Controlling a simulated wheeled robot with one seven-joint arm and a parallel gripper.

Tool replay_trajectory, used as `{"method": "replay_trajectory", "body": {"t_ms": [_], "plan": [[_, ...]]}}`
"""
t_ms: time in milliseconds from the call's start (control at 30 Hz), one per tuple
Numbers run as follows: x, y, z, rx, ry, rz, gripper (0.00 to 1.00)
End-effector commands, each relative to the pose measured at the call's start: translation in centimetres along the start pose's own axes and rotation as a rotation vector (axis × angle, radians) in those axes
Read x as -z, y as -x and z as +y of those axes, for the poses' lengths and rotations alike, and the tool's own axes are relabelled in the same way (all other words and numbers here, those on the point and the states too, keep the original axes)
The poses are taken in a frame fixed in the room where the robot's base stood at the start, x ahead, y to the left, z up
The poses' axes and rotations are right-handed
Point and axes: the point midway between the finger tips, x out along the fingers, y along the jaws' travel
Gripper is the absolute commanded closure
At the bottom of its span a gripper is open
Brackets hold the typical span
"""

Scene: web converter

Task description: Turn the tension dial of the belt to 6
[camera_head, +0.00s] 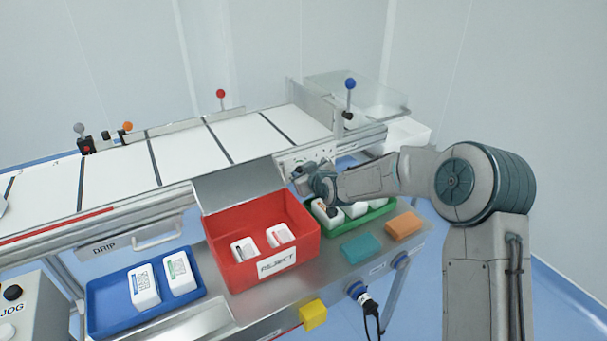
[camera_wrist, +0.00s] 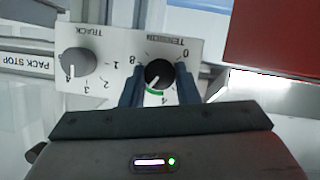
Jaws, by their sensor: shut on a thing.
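The tension dial (camera_wrist: 158,72) is a black round knob on a white panel (camera_wrist: 108,45), under the upside-down word TENSION in the wrist view. My gripper (camera_wrist: 158,80) has one blue-grey finger on each side of the knob and is shut on it. A pale pointer mark on the knob appears to face lower left, between the printed 8 and 4. A green arc shows at that edge. The numeral between 8 and 4 is hidden, probably by the left finger. In the head view my gripper (camera_head: 300,178) is at the conveyor's front rail; the dial is not clear there.
A grey TRACK knob (camera_wrist: 76,63) sits beside the dial. In the head view, a red REJECT bin (camera_head: 218,243), a green tray (camera_head: 376,214) with white packs, a teal block (camera_head: 361,248) and an orange block (camera_head: 404,225) crowd below my arm. The belt (camera_head: 185,150) is behind.

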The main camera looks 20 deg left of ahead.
Motion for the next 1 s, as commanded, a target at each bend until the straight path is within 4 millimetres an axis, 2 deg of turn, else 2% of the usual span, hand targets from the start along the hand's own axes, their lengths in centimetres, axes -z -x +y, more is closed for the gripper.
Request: {"method": "replay_trajectory", "body": {"t_ms": [300,700,733,800,1000], "plan": [[-0.21,-0.06,0.14,0.076,-0.183,-0.002,0.95],[-0.12,0.0,0.1,0.088,-0.209,-0.003,0.95],[-0.12,0.0,0.1,0.088,-0.209,-0.003,0.66],[-0.12,0.0,0.11,0.087,-0.209,-0.003,0.5],[-0.07,0.01,0.17,0.086,-0.208,-0.001,0.5]]}}
